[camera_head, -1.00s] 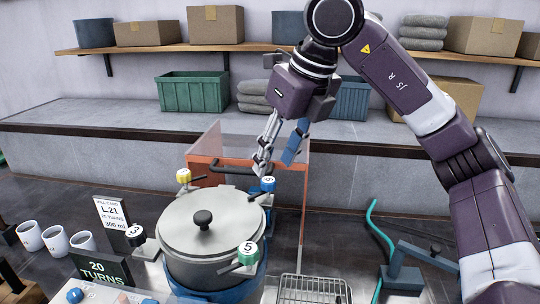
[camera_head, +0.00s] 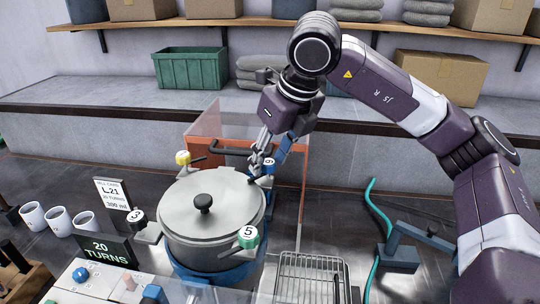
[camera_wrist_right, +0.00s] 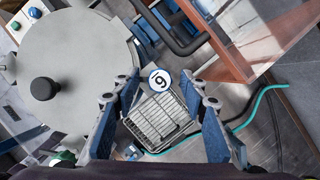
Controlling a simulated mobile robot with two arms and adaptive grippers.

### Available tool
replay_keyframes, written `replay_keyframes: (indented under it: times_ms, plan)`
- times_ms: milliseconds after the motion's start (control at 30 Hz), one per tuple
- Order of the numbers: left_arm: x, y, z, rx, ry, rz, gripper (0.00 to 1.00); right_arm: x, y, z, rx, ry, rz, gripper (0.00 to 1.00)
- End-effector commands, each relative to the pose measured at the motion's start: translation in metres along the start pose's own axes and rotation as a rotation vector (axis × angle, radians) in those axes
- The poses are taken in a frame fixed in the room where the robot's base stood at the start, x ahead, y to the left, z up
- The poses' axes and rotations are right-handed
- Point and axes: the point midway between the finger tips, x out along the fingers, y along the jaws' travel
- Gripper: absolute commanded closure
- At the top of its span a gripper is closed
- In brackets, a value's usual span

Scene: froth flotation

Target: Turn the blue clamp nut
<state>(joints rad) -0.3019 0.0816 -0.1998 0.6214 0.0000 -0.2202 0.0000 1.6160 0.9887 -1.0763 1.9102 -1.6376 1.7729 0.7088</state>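The blue clamp nut (camera_head: 269,166), with a white numbered top, sits at the back right of the grey lidded pot (camera_head: 185,212). In the right wrist view the nut (camera_wrist_right: 160,80) shows between the two fingertips, with a gap on each side. My right gripper (camera_head: 262,158) is open and points down at the nut, very close to it in the head view. Whether a finger touches it I cannot tell. In the wrist view the gripper (camera_wrist_right: 160,84) holds nothing. My left gripper is not in view.
A yellow nut (camera_head: 183,158), a green nut (camera_head: 248,238) and a dark nut (camera_head: 135,216) also ring the pot. An orange-framed clear box (camera_head: 302,185) with a dark handle stands just behind. A wire basket (camera_head: 312,262) is at front right. White cups (camera_head: 58,219) stand left.

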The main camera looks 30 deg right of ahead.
Motion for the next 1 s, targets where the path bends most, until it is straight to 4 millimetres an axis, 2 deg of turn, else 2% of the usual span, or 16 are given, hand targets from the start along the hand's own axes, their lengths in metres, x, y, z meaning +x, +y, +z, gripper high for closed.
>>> replay_keyframes:
  times_ms: [133, 467, 767, 1000]
  plan:
    - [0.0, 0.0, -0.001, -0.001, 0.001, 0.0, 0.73, 0.0, 0.0, 0.0, 0.0, 0.0, 0.0, 0.62]
    - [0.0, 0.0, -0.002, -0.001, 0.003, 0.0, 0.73, 0.0, 0.0, 0.0, 0.001, 0.0, 0.0, 0.99]
    - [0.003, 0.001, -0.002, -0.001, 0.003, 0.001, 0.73, 0.0, -0.001, 0.0, -0.023, 0.0, 0.01, 1.0]
    - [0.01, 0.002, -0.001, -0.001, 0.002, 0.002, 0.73, 0.002, -0.001, 0.0, -0.132, -0.001, 0.057, 1.0]
